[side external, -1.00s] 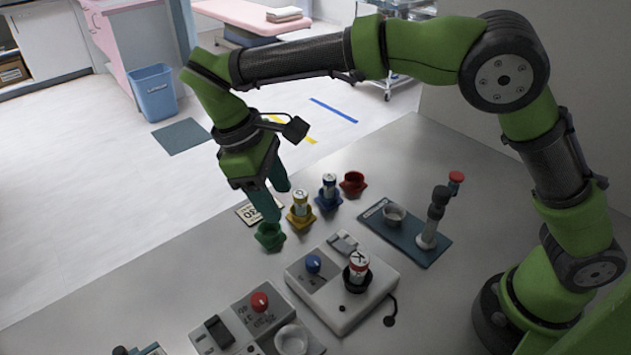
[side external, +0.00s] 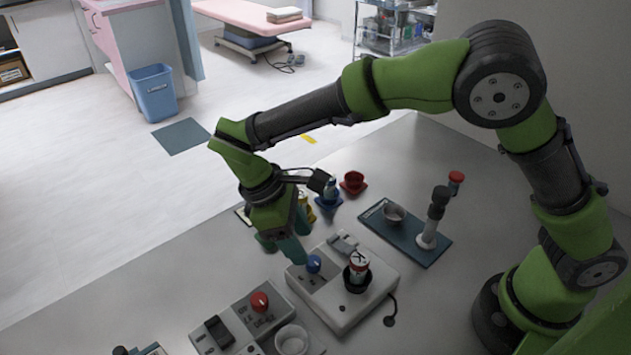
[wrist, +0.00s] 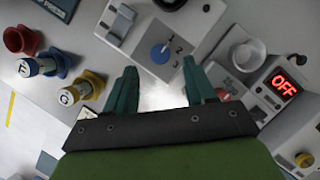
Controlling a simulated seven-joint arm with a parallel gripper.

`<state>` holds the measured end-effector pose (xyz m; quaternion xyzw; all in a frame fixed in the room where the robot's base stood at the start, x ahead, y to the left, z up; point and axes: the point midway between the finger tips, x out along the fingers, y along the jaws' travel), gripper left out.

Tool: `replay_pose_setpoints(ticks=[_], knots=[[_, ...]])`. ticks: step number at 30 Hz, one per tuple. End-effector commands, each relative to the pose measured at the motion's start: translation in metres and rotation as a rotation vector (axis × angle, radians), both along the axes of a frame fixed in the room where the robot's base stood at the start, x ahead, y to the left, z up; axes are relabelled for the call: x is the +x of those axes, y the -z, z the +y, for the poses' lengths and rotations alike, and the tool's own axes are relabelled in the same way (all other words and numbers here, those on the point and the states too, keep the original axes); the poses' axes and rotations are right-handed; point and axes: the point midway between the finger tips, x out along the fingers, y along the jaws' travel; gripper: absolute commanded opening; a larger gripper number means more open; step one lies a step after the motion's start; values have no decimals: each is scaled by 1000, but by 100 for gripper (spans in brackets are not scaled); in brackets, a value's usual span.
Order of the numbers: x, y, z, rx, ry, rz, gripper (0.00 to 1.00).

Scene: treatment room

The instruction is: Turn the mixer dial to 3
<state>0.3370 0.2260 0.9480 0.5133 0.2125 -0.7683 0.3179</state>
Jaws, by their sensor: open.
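The mixer is a white box (side external: 335,312) with a blue dial (side external: 313,263) on its left part. In the wrist view the blue dial (wrist: 160,53) shows a white pointer line and small numbers beside it; the exact setting is too small to read surely. A vial with a red and white cap (side external: 359,263) stands in the mixer's black round holder. My gripper (side external: 301,254) is just left of and above the dial. In the wrist view my gripper (wrist: 160,80) is open and empty, its teal fingers apart, with the dial ahead between them.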

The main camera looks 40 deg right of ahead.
Motion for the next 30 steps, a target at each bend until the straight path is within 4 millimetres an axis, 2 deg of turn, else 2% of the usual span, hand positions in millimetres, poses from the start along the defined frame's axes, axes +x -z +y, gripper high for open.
replay_pose_setpoints(ticks=[3, 9, 21, 30], knots=[[-7, 21, -7, -3, 0, 3, 55], [-13, 43, -12, -1, -1, 2, 55], [-14, 48, -14, 0, 0, 0, 53], [-14, 48, -14, 0, 0, 0, 8]])
